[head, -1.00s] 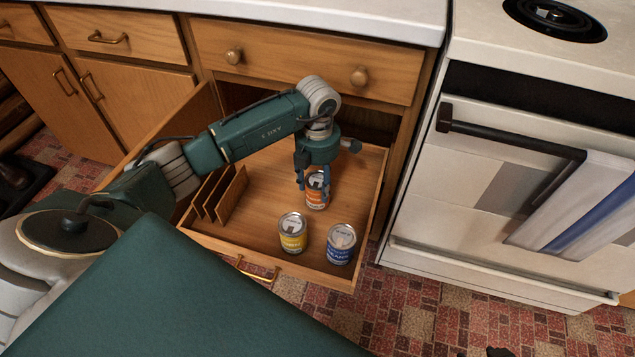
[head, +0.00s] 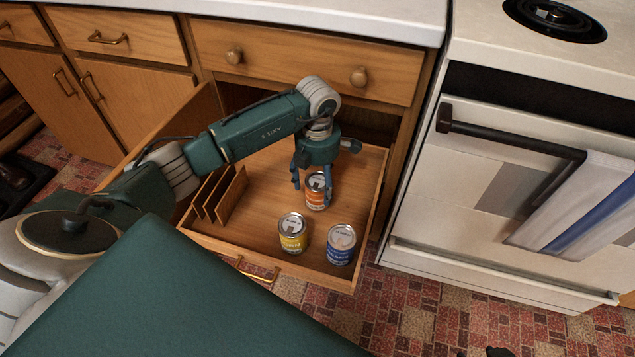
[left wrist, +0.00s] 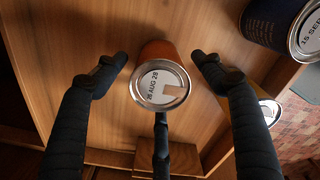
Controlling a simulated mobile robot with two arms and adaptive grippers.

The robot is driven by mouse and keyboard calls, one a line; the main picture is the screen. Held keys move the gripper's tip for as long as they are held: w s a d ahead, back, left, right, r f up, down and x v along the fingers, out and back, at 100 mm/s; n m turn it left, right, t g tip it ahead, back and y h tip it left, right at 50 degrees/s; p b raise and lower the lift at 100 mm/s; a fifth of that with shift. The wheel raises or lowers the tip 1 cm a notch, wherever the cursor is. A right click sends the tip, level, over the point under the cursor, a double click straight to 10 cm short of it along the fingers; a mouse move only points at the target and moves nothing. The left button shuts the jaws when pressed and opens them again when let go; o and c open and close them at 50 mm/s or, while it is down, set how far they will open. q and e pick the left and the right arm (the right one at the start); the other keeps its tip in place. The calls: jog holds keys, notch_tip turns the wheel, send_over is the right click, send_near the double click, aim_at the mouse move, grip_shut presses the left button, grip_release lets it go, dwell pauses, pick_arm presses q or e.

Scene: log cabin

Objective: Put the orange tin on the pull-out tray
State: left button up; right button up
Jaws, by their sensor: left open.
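The orange tin (head: 316,192) stands upright on the wooden pull-out tray (head: 262,207), toward its right side. In the left wrist view the orange tin (left wrist: 160,84) shows its silver lid with a date label. My left gripper (head: 312,186) is open above and around the tin. In the left wrist view its fingers (left wrist: 162,75) stand apart on either side of the tin, with gaps between them and it. A third finger lies close to the lid's near edge; I cannot tell whether it touches.
A yellow tin (head: 292,234) and a blue tin (head: 340,245) stand near the tray's front edge. Wooden dividers (head: 220,195) stand at the tray's left. A drawer (head: 300,62) is shut above. A white stove (head: 480,190) stands at the right.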

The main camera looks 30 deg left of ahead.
pick_arm(q)
notch_tip(320, 180, up, 3)
jog(key=shift+f+p, duration=0.15)
jog(key=shift+p, duration=0.15)
notch_tip(320, 180, up, 8)
jog(key=shift+r+p, duration=0.1)
jog(key=shift+p, duration=0.75)
jog(key=shift+r, duration=0.55)
pick_arm(e)
jog(key=shift+s+d+r+g, duration=0.1)
jog(key=shift+s+d+g, duration=0.2)
jog(key=shift+s, duration=0.45)
jog(key=shift+s+d+r+g, duration=0.15)
jog(key=shift+s+g, duration=0.2)
jog(key=shift+s, duration=0.45)
jog(key=shift+s+d+r+g, duration=0.1)
jog(key=shift+s+d+g, duration=0.2)
jog(key=shift+s, duration=0.45)
jog(key=shift+w+a, duration=0.1)
